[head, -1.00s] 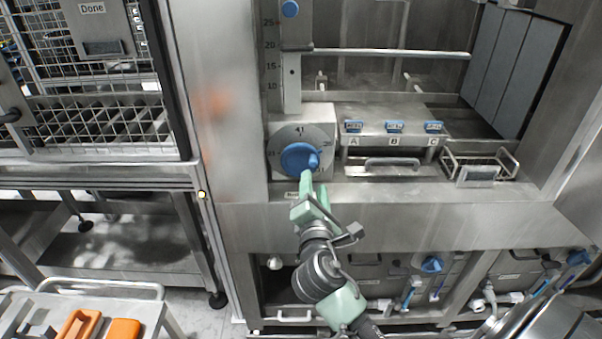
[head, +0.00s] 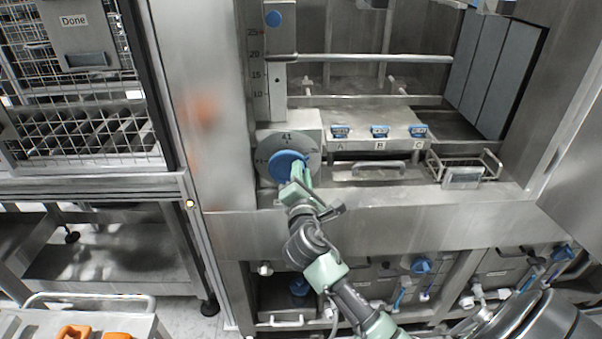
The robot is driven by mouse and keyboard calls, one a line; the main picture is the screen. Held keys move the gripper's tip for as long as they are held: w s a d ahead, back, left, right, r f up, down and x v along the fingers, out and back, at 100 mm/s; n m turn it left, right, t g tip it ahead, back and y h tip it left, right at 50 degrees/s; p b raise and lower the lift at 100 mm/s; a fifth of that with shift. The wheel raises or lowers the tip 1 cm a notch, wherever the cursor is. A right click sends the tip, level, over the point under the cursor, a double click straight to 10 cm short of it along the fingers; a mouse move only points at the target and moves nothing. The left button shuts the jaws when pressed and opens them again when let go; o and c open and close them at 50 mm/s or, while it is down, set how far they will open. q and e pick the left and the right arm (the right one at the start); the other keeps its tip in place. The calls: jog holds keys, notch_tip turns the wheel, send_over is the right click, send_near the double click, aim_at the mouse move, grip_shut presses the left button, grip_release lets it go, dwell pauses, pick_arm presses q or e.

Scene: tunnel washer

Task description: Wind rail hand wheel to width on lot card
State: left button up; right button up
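The rail hand wheel is a blue disc (head: 287,166) on a round grey dial (head: 265,143) marked with numbers, at the lower left of the machine opening. My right gripper (head: 300,172) reaches up from below to the right side of the blue wheel. Its fingers cover the wheel's handle knob, and I cannot tell whether they are closed on it. The horizontal rail (head: 370,58) crosses the opening near the 20 mark of the upright scale (head: 254,65). I cannot identify a readable lot card. My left gripper is not in view.
A wire basket (head: 462,178) stands farther right. A blue knob (head: 273,18) tops the scale. A cage with a "Done" plate (head: 85,40) and a cart with orange items (head: 75,331) are left.

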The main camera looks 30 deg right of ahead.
grip_shut()
jog(key=shift+f+m, duration=0.25)
jog(key=shift+m, duration=0.45)
jog(key=o, duration=0.7)
grip_release()
jog(key=shift+c, duration=0.2)
jog(key=b+v, duration=0.2)
jog(key=v, duration=0.5)
jog(key=shift+s, duration=0.4)
jog(key=shift+a, duration=0.15)
